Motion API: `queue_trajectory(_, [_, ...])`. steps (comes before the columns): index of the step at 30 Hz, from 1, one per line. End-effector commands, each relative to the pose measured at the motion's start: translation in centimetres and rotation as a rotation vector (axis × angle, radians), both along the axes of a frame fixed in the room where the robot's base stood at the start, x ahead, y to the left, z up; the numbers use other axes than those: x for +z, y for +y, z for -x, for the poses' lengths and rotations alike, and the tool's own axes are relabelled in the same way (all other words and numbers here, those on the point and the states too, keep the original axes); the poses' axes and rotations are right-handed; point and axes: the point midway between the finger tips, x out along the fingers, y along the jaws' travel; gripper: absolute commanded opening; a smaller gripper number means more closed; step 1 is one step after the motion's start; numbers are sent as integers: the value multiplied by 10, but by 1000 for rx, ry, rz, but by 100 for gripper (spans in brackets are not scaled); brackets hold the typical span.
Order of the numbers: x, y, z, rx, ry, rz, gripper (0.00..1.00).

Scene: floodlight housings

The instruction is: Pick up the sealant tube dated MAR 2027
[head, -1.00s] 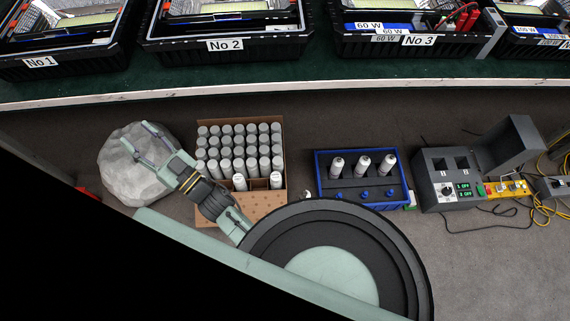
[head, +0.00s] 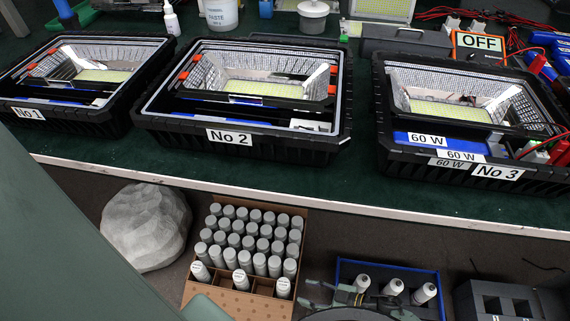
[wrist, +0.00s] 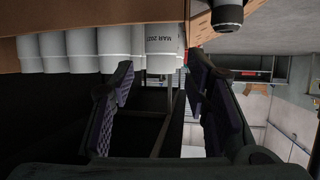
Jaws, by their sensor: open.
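Grey-white sealant tubes stand in rows in a cardboard box (head: 225,301) under the bench in the head view. Three front tubes (head: 241,280) show labels too small to read there. In the wrist view, the tube marked MAR 2027 (wrist: 165,42) appears at the top, nearer than the row of tubes (wrist: 82,48) beside it. My gripper (wrist: 162,92) is open and empty, with the MAR 2027 tube above and ahead of the gap between its fingers. In the head view my gripper (head: 316,294) is partly visible right of the box, by the blue rack.
A blue rack (head: 388,272) holding three white tubes stands right of the box. A grey rock (head: 146,226) lies left of it. The bench edge (head: 330,204) runs above, bearing housings No 1, No 2 and No 3. A grey control box (head: 505,300) is at far right.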

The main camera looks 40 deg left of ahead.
Motion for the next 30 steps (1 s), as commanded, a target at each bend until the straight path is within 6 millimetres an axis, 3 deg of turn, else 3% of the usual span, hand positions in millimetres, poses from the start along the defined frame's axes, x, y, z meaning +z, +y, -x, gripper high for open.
queue_trajectory(17, [-24, 64, 19, 0, 0, -1, 43])
queue_trajectory(24, [-27, 67, 19, -1, -1, 2, 43])
queue_trajectory(30, [-26, 67, 19, -1, -1, 2, 30])
